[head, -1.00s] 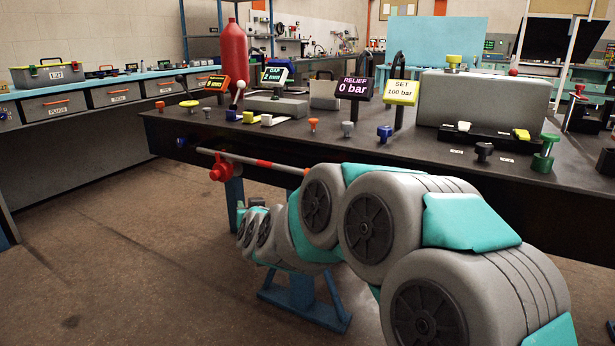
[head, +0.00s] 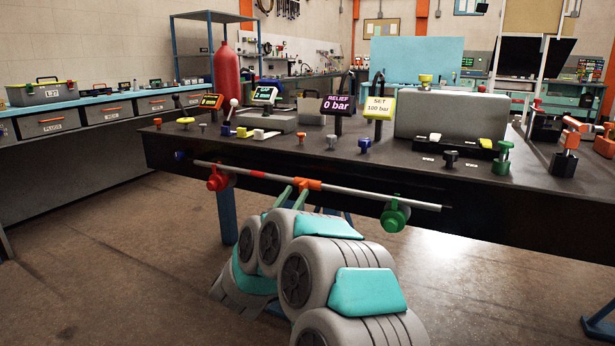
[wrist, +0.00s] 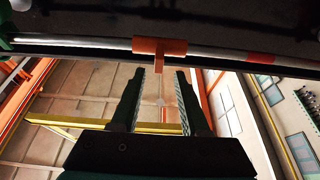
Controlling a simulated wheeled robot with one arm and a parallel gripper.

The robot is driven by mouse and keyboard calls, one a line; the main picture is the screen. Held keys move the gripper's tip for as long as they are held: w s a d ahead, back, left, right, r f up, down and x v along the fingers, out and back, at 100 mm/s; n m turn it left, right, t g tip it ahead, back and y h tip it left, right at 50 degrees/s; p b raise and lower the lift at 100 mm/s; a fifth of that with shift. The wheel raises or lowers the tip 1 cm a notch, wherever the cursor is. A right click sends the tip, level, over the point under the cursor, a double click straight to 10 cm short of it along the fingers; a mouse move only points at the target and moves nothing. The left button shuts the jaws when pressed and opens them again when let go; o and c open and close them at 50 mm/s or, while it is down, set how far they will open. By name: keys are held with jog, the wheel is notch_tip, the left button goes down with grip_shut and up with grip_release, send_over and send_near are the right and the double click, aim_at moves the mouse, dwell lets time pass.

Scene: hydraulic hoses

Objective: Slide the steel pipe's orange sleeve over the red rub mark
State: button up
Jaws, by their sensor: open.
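The steel pipe (head: 360,194) runs along the front of the dark bench. Its orange sleeve (head: 307,184) sits right of the red rub mark (head: 258,175) in the head view, with bare pipe between them. In the wrist view the sleeve (wrist: 172,46) has a tab (wrist: 160,63) hanging down, and the rub mark (wrist: 262,57) is to its right. My gripper (wrist: 160,72) is open below the pipe, its fingertips either side of the tab's lower end, gripping nothing. In the head view my gripper (head: 296,190) shows just below and left of the sleeve.
A red valve (head: 217,180) is near the pipe's left end and a green valve (head: 395,214) toward its right end. The bench top (head: 330,150) above carries gauges, knobs and a grey block (head: 450,117). Open floor (head: 130,240) lies to the left.

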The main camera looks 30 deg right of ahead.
aim_at(303, 183)
jog(key=shift+w+d+r, duration=0.1)
jog(key=shift+d, duration=0.2)
jog(key=x, duration=0.7)
jog(key=shift+w+d+r+p, duration=0.1)
jog(key=shift+r+p, duration=0.05)
jog(key=shift+p, duration=0.25)
jog(key=shift+c, duration=0.2)
grip_shut()
dwell(0.7)
